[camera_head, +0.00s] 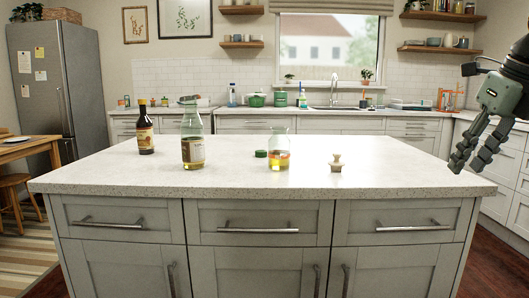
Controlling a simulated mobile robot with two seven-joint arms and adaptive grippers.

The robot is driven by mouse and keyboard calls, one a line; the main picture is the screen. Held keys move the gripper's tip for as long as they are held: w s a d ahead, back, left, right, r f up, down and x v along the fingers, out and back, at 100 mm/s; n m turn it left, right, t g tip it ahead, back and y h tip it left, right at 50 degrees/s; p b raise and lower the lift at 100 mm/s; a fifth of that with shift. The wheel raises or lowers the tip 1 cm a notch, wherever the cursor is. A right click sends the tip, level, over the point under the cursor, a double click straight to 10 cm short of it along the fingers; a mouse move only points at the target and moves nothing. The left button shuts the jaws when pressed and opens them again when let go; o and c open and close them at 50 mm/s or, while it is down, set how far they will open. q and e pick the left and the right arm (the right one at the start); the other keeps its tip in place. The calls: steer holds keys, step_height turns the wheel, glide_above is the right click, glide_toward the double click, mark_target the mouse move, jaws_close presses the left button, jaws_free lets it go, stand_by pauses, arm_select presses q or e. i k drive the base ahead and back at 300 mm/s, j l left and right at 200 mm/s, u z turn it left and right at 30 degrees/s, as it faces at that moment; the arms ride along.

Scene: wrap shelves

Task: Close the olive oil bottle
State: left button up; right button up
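A wooden stopper-like piece (336,162) stands further right. My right gripper (467,164) is at the right, over the counter's right end, pointing down and left. Its fingers are apart with nothing between them, well away from the bottle and both small pieces. My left gripper is not in view.
A dark brown bottle (145,130) with a cap stands at the left of the island counter (400,170). A clear glass vessel (278,150) with yellow-orange liquid stands just right of the green cap. The counter's right part is clear. Cabinets and a sink lie behind.

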mark_target(192, 128)
steer(key=i+l, duration=0.95)
steer(key=u, duration=1.6)
